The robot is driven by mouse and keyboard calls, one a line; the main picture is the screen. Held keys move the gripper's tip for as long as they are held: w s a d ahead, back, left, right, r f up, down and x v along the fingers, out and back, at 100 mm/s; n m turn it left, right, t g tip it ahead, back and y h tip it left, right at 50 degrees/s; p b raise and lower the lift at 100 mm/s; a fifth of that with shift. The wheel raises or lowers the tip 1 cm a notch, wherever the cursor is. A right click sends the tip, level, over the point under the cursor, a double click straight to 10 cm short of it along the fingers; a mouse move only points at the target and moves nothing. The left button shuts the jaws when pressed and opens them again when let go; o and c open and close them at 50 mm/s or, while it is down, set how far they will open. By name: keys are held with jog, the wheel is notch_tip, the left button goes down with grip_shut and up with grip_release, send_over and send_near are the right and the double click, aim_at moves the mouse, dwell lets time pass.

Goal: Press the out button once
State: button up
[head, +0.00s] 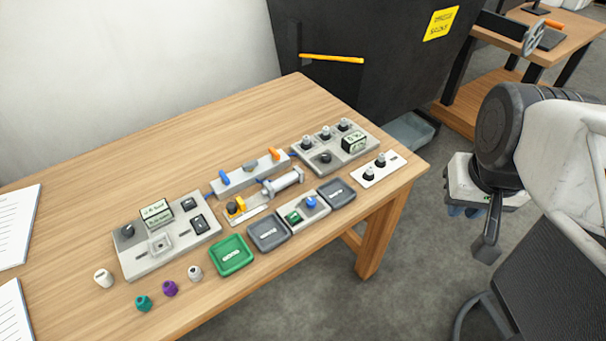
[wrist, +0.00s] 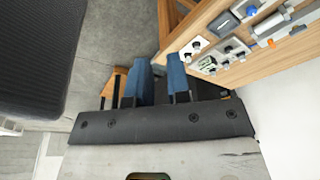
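I cannot read an "out" label on any control. My gripper (head: 465,211) hangs off the table's right end, apart from everything. In the wrist view its two blue fingers (wrist: 160,80) stand apart with nothing between them.
A green tray (head: 232,270), several small coloured knobs and paper sheets (head: 15,225) lie on the wooden table (head: 80,205). A dark cabinet (head: 390,70) is beyond.

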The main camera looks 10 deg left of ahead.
grip_shut()
dwell(1.3)
jog(key=w+a+f+n+g+h, duration=0.15)
jog(key=w+a+f+n, duration=0.25)
jog(key=w+a+n, duration=0.4)
jog(key=w+a+f+n+h, duration=0.3)
jog(key=a+f+n, duration=0.15)
jog(key=n, duration=0.55)
jog(key=w+a+f+n+t+h, duration=0.1)
jog(key=a+f+n, duration=0.3)
jog(key=a+n, duration=0.3)
jog(key=w+a+f+n+t+h, duration=0.2)
jog(key=a+f+n, duration=0.2)
jog(key=a+n, duration=0.3)
jog(key=a, duration=0.3)
jog(key=shift+w+a+f+n, duration=0.25)
jog(key=shift+w+f+n, duration=0.05)
jog(key=shift+f+h, duration=0.15)
jog(key=shift+h, duration=0.1)
